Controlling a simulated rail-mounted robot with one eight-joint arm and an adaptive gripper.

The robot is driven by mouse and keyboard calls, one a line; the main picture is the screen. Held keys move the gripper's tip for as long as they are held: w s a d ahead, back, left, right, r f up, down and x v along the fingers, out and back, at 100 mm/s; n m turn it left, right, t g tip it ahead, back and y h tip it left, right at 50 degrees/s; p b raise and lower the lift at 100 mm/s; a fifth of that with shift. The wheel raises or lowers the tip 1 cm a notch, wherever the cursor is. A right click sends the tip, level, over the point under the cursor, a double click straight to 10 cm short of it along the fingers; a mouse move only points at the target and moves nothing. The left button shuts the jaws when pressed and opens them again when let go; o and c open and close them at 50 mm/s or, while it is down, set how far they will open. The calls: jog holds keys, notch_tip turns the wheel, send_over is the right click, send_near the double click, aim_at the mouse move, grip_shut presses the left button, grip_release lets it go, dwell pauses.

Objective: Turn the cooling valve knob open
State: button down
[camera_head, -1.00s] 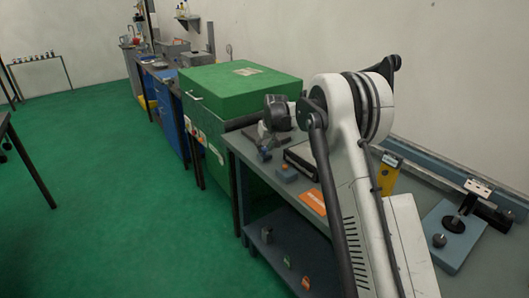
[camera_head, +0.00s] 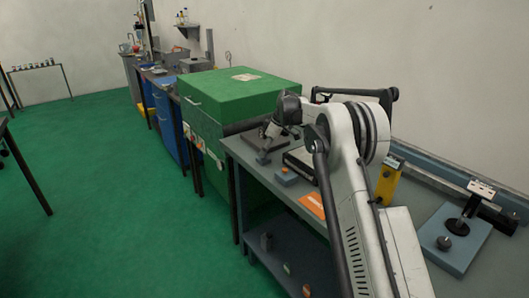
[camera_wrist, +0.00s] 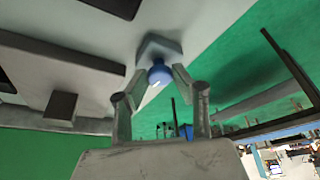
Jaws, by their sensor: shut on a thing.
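The blue knob (camera_wrist: 159,74) is round and sits on a small grey block (camera_wrist: 157,48), seen from close up in the wrist view. My gripper (camera_wrist: 159,78) has one finger on each side of it. The fingers are closed in on the knob, and its top shows between their tips. I see no marking on the knob that tells its turned position. In the head view my dark wrist (camera_head: 288,108) is over the far end of the grey bench (camera_head: 240,153), and I cannot make out the knob there.
A large green cabinet (camera_head: 235,95) stands directly beyond the bench. The green floor to the left is open.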

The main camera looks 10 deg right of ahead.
jog(key=shift+n, duration=0.6)
jog(key=shift+g, duration=0.3)
jog(key=c, duration=1.4)
grip_release()
jog(key=v, duration=1.2)
jog(key=shift+d, duration=0.15)
